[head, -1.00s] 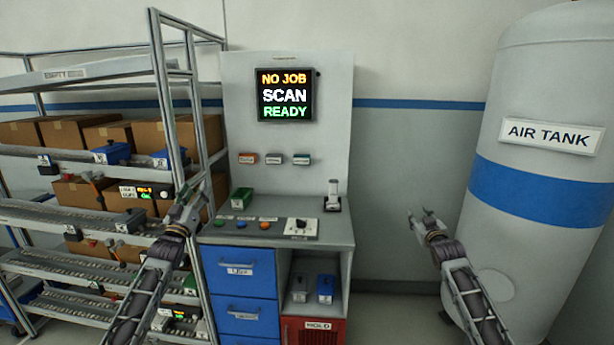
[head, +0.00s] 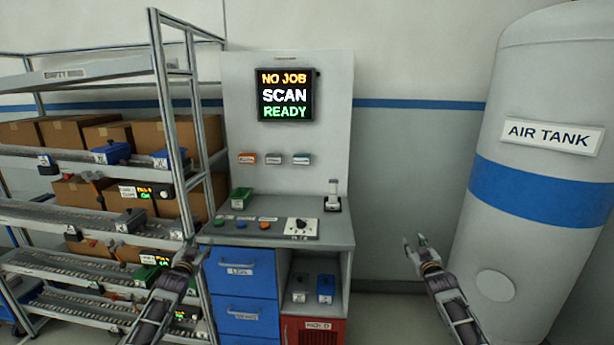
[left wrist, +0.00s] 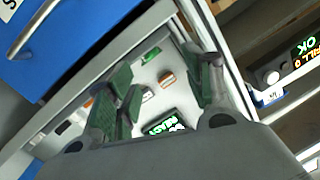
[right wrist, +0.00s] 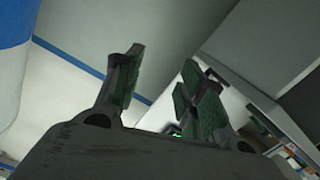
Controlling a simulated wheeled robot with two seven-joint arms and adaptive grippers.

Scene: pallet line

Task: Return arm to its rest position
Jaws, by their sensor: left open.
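My left gripper (head: 188,257) is in front of the left edge of the workstation, beside the blue drawers. Its fingers (left wrist: 160,95) are spread in the left wrist view with nothing between them. My right gripper (head: 416,246) is in free space between the workstation and the air tank. Its fingers (right wrist: 160,85) stand apart and empty in the right wrist view. Neither gripper touches anything that I can see.
The workstation (head: 340,235) carries a lit screen (head: 285,95), a green bin (head: 241,200) and a button panel (head: 262,228). A flow rack (head: 160,100) with boxes stands at left, close to my left arm. An air tank (head: 540,260) stands at right.

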